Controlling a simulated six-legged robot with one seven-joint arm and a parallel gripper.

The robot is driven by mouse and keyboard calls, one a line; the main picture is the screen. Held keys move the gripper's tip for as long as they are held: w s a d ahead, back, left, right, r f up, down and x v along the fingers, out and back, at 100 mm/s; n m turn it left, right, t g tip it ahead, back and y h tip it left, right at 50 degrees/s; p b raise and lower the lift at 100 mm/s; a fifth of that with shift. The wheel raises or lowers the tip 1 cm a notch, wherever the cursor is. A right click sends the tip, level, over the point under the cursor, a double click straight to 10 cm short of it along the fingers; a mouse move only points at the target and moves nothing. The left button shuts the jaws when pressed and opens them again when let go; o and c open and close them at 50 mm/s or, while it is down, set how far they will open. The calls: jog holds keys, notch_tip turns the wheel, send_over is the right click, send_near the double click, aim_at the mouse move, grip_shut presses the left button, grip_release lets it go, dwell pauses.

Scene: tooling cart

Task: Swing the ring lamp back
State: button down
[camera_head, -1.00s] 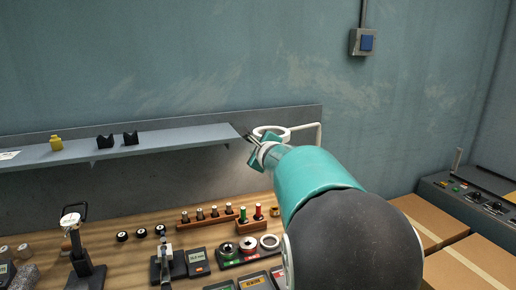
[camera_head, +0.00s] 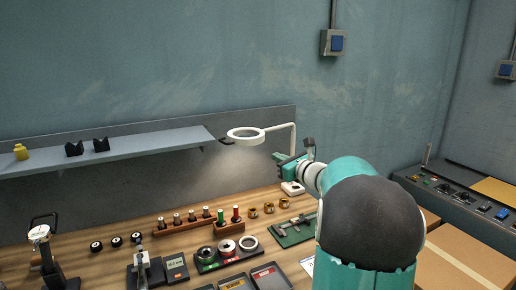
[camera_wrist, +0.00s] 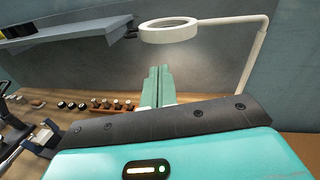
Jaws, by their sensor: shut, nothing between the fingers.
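The white ring lamp (camera_head: 245,143) hangs level at the right end of the shelf, over the bench. Its thin white arm (camera_head: 294,140) runs right from the ring and bends down toward a small white base (camera_head: 292,188). My gripper (camera_head: 282,157) is below and right of the ring, close to the lamp arm; whether they touch cannot be told. In the wrist view the ring (camera_wrist: 168,37) is just above and beyond my fingertips (camera_wrist: 159,68), with the lamp arm (camera_wrist: 252,62) to their right. The fingers are together and empty.
A wall shelf (camera_head: 120,145) ends beside the ring. Below are a wooden rack of pegs (camera_head: 185,226), a tray with rings (camera_head: 225,256), a green mat (camera_head: 297,232) and a gauge stand (camera_head: 42,250). Cardboard boxes (camera_head: 470,262) stand right. Free air lies above the lamp.

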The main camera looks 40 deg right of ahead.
aim_at(250, 144)
jog(key=shift+m+y, duration=0.3)
jog(key=shift+m, duration=0.2)
jog(key=w, duration=1.2)
jog(key=shift+w+d+f, duration=0.1)
jog(key=shift+d+f, duration=0.05)
jog(key=shift+d, duration=0.15)
jog(key=w, duration=0.1)
jog(key=w+a, duration=0.1)
jog(key=w, duration=0.1)
jog(key=shift+w, duration=0.15)
jog(key=shift+s, duration=0.2)
